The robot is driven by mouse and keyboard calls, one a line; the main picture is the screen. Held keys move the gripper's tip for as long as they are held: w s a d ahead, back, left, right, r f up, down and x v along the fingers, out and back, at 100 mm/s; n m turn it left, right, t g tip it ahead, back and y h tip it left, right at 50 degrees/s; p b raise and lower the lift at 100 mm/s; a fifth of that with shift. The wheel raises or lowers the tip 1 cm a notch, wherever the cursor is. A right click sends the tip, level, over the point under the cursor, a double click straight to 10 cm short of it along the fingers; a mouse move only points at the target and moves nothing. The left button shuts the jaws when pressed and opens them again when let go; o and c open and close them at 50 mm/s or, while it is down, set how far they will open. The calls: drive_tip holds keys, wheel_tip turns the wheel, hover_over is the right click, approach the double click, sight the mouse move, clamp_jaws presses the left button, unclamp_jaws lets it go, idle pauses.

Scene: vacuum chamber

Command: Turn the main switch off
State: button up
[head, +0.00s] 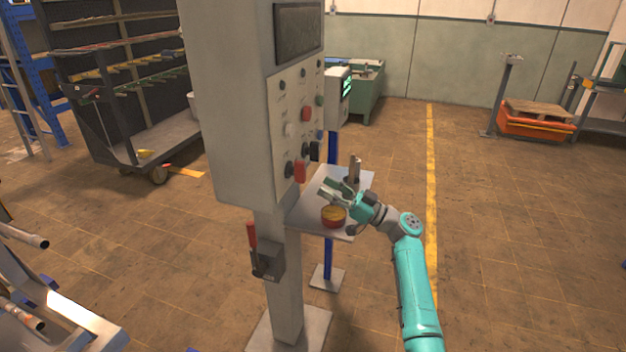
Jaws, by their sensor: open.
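A tall grey control cabinet (228,110) stands on a post at the middle of the head view. Its panel carries a large red switch (299,171) low down and a smaller red one (306,114) higher up. A lever with a red handle (252,236) sits on a dark box on the post, its handle pointing up. I cannot tell for certain which of these is the main switch. My gripper (326,193) is open and empty, to the right of the panel and above a small metal shelf. It is apart from the switches and the lever.
The metal shelf (308,208) holds a red and yellow round object (333,216) and a grey upright piece (354,172) close to my gripper. A screen on a blue post (329,250) stands behind.

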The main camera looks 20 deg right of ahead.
drive_tip(key=shift+v, duration=1.65)
